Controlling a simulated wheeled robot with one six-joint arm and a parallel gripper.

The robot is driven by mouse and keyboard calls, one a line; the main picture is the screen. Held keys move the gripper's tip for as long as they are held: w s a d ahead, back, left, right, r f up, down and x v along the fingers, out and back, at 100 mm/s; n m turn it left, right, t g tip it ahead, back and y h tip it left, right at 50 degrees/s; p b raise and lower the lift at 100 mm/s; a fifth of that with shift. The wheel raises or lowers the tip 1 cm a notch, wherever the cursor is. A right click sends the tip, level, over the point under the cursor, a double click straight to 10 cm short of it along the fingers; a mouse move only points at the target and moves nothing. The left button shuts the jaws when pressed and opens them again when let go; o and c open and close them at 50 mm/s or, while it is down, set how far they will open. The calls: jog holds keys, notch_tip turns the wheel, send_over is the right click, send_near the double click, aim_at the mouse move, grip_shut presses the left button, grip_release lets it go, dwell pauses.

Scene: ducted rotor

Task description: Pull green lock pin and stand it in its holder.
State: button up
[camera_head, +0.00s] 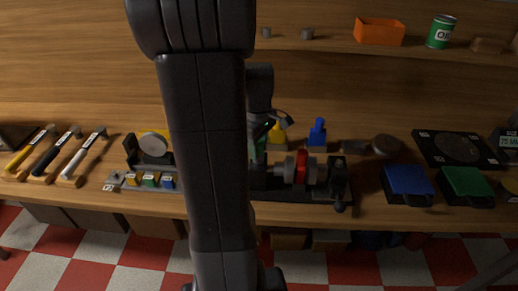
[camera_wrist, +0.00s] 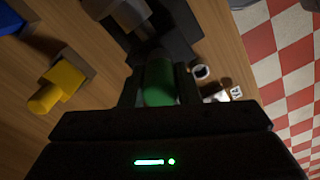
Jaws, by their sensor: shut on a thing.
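My gripper (camera_wrist: 160,95) is shut on the green lock pin (camera_wrist: 159,80), which sits between the two fingers in the wrist view. In the head view my arm hides most of the gripper, and only a sliver of green (camera_head: 261,151) shows beside the rotor fixture (camera_head: 303,186). In the wrist view dark fixture parts (camera_wrist: 165,30) lie just beyond the pin; I cannot tell whether the pin is still seated in them. A pin holder for the green pin cannot be made out.
A yellow pin (camera_head: 277,133) and a blue pin (camera_head: 318,132) stand in blocks behind the fixture. A plate (camera_head: 115,183) with small coloured blocks lies left of my arm. Hammers (camera_head: 72,155) lie far left; blue (camera_head: 407,180) and green (camera_head: 467,182) pads lie right.

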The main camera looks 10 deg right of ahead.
jog(key=shift+r, duration=0.2)
jog(key=shift+w+r+p, duration=0.15)
jog(key=shift+r+p, duration=0.2)
jog(key=shift+p, duration=0.1)
grip_shut()
jog(key=shift+r, duration=0.2)
jog(key=shift+f, duration=0.1)
jog(key=shift+r+p, duration=2.05)
jog(key=shift+r, duration=0.25)
